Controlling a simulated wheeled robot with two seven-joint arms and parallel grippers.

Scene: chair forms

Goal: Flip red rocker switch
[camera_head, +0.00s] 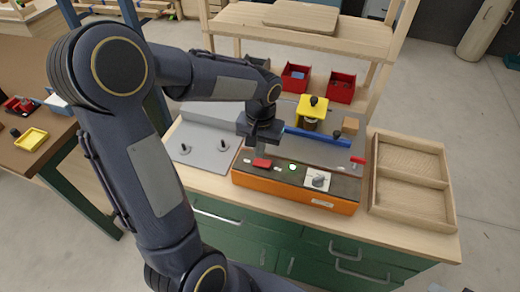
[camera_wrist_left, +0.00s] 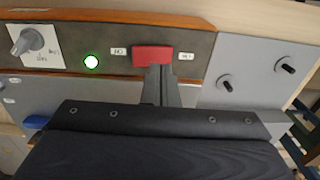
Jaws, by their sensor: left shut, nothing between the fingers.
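The red rocker switch (camera_head: 262,163) sits on the dark top of an orange control box (camera_head: 300,191). It also shows in the left wrist view (camera_wrist_left: 153,55), with a small label on each side. My left gripper (camera_head: 258,152) is shut and empty, pointing down at the switch. In the left wrist view its fingertips (camera_wrist_left: 157,72) meet the switch's lower edge; I cannot tell if they press on it. A round lamp on the box glows green-white (camera_head: 293,167). My right gripper is not in view.
A white plate with a grey knob (camera_head: 317,180) sits right of the lamp. Behind are a blue bar (camera_head: 318,137) and a yellow fixture (camera_head: 312,110). A grey plate with two black knobs (camera_head: 205,154) is left, an empty wooden tray (camera_head: 411,185) right. Red bins (camera_head: 341,88) stand behind.

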